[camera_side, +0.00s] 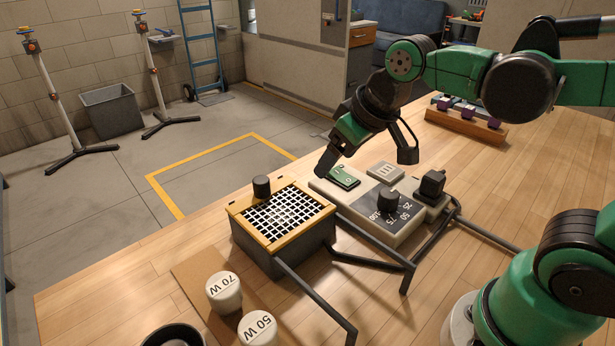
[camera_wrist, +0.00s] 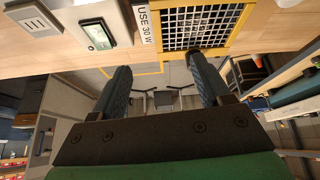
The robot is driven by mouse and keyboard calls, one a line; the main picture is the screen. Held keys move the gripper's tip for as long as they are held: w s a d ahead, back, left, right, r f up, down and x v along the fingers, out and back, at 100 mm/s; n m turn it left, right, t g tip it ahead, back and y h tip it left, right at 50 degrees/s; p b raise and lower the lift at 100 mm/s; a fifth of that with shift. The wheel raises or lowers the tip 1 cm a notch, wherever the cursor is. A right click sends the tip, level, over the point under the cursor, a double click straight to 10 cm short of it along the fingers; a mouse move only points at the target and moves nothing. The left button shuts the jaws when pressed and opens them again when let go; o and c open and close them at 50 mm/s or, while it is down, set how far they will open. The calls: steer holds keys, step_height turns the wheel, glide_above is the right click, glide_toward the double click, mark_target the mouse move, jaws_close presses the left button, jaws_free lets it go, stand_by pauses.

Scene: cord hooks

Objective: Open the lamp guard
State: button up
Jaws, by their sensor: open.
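The guard also shows at the top of the wrist view (camera_wrist: 203,28). My gripper (camera_side: 328,160) is above and behind the guard, apart from it, near the control panel's far end. In the wrist view my gripper (camera_wrist: 158,70) has its two fingers spread with nothing between them.
Beside the guard is a control panel (camera_side: 350,215) with a green switch (camera_side: 342,177), a dial (camera_side: 388,200) and a black block (camera_side: 431,186). White 70 W (camera_side: 224,292) and 50 W (camera_side: 257,329) pieces stand in front. Dark bars cross the table. A "USE 30 W" label (camera_wrist: 145,25) lies beside the guard.

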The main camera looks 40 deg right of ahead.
steer(key=w+a+r+n+g, duration=0.1)
steer(key=w+a+n+g, duration=0.15)
steer(key=w, duration=0.35)
steer(key=n+g, duration=0.2)
steer(key=g, duration=0.1)
glide_above(261, 180)
steer(key=shift+s+d+f, duration=0.1)
steer(key=shift+d+f, duration=0.05)
steer(key=shift+f, duration=0.4)
steer(key=shift+s+d+f, duration=0.1)
steer(key=shift+f, duration=0.45)
steer(key=shift+w+a+f, duration=0.2)
steer(key=shift+w+f, duration=0.05)
steer(key=shift+f, duration=2.85)
jaws_close()
